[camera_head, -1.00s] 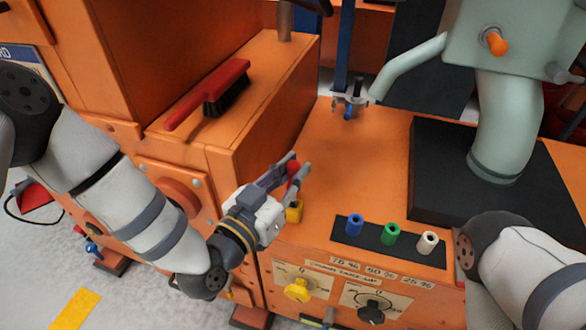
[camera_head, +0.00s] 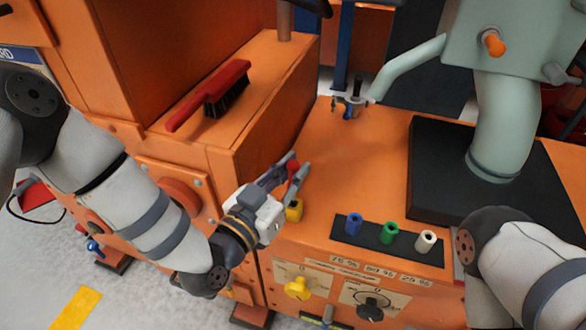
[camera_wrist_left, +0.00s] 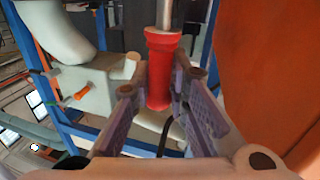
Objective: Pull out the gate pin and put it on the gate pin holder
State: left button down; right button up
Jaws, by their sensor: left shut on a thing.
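My left gripper (camera_head: 291,174) is shut on a red-handled pin (camera_head: 292,169) above the front left corner of the orange machine top. In the left wrist view the red handle (camera_wrist_left: 161,70) stands between the two fingers, with its grey metal shaft (camera_wrist_left: 163,14) running up out of the picture. A yellow socket (camera_head: 294,211) sits on the orange surface just below the gripper in the head view. Blue (camera_head: 354,223), green (camera_head: 389,233) and white (camera_head: 426,241) sockets stand in a row on a black strip. I cannot tell which part is the pin holder. My right gripper is out of view.
A red brush (camera_head: 211,95) lies on the raised orange housing at left. A yellow knob (camera_head: 298,288) and a black knob (camera_head: 372,307) are on the front panel. A pale green pipe (camera_head: 497,130) rises from a black plate at right. The middle orange top is clear.

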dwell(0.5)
pick_arm(q)
jog(key=shift+f, duration=0.2)
jog(key=shift+f, duration=0.3)
jog(key=shift+f+b, duration=1.25)
jog(key=shift+f, duration=0.65)
jog(key=c, duration=1.5)
grip_release()
jog(key=shift+o, duration=0.2)
jog(key=shift+s, duration=0.1)
jog(key=v, duration=1.2)
